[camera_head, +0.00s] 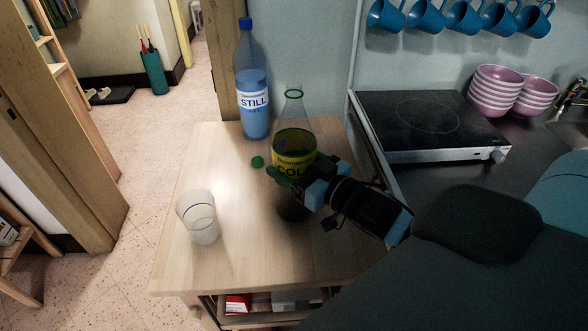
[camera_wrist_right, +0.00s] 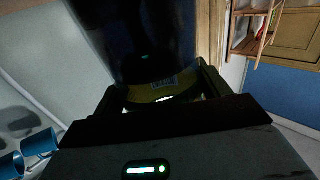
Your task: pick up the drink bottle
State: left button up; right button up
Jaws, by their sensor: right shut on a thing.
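The cola bottle (camera_head: 294,125) stands upright at the wooden table, clear at the neck with a green rim, dark liquid and a yellow label. My right gripper (camera_head: 296,180) comes in from the right and is shut on it around label height. In the right wrist view, the dark bottle (camera_wrist_right: 140,40) with its yellow label (camera_wrist_right: 155,91) sits between the fingers of my right gripper (camera_wrist_right: 162,88). The bottle's lower part is dark and partly hidden by the gripper, so I cannot tell whether its base touches the table. My left gripper is not in view.
A blue-capped water bottle (camera_head: 254,95) stands behind the cola on the table (camera_head: 180,272). A clear glass (camera_head: 201,218) stands front left, and a green cap (camera_head: 257,161) lies between. A hob (camera_head: 425,125), pink bowls (camera_head: 497,92) and hanging blue mugs (camera_head: 463,17) are at right.

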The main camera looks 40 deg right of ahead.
jog(key=shift+r, duration=0.15)
jog(key=c, duration=0.3)
jog(key=shift+r, duration=0.1)
jog(key=shift+r, duration=0.3)
notch_tip(320, 180, up, 3)
jog(key=shift+r, duration=0.1)
jog(key=s, duration=0.2)
jog(key=s+a, duration=0.1)
jog(key=s, duration=0.3)
jog(key=shift+a, duration=0.3)
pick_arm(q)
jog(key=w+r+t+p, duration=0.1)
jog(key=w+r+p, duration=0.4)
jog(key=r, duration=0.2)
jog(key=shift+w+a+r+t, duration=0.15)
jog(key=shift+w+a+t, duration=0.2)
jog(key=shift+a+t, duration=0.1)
pick_arm(e)
send_near(297, 162)
jog(key=shift+s+a+r, duration=0.15)
jog(key=shift+s+a, duration=0.15)
jog(key=shift+a, duration=0.35)
jog(key=shift+s+a+r, duration=0.15)
jog(key=shift+s+a, duration=0.2)
jog(key=shift+a, duration=0.35)
jog(key=shift+s+a+r, duration=0.1)
jog(key=shift+s+a, duration=0.2)
jog(key=shift+a, duration=0.35)
